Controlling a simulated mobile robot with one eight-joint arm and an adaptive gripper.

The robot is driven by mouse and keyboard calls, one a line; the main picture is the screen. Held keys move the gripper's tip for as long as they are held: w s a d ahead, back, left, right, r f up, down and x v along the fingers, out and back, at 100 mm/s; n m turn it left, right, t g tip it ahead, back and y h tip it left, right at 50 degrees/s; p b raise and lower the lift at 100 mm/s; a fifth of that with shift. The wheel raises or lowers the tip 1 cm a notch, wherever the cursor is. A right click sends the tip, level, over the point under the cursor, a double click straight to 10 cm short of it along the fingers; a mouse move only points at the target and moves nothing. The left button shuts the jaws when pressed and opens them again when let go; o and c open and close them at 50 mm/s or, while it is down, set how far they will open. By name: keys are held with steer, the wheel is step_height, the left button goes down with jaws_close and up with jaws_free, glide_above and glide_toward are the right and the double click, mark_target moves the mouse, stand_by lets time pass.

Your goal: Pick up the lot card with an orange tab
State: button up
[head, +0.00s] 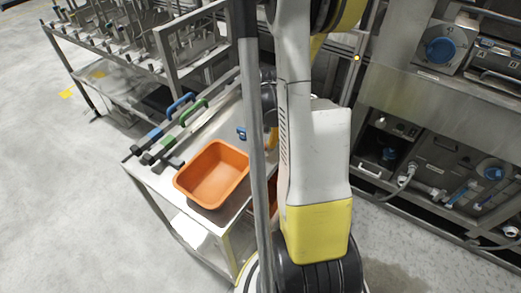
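I cannot make out a lot card with an orange tab in the head view. A small blue item (241,133) lies on the table beside my arm, too small to tell whether it is a card. An orange bin (213,174) stands at the table's near end and looks empty. My white and yellow arm and a grey post cover the table's right side, so things there are hidden. My gripper does not show.
The metal table (160,182) also bears long tools with a blue handle (180,103) and a green handle (193,111). A rack of metal parts (130,45) stands behind. The washer's panel (435,75) is on the right. Open floor (60,190) lies left.

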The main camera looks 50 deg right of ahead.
mark_target(264, 144)
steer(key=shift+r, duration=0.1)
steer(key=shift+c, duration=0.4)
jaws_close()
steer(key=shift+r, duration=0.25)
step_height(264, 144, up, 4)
steer(key=p, duration=0.2)
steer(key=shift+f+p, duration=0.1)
steer(key=shift+p, duration=0.2)
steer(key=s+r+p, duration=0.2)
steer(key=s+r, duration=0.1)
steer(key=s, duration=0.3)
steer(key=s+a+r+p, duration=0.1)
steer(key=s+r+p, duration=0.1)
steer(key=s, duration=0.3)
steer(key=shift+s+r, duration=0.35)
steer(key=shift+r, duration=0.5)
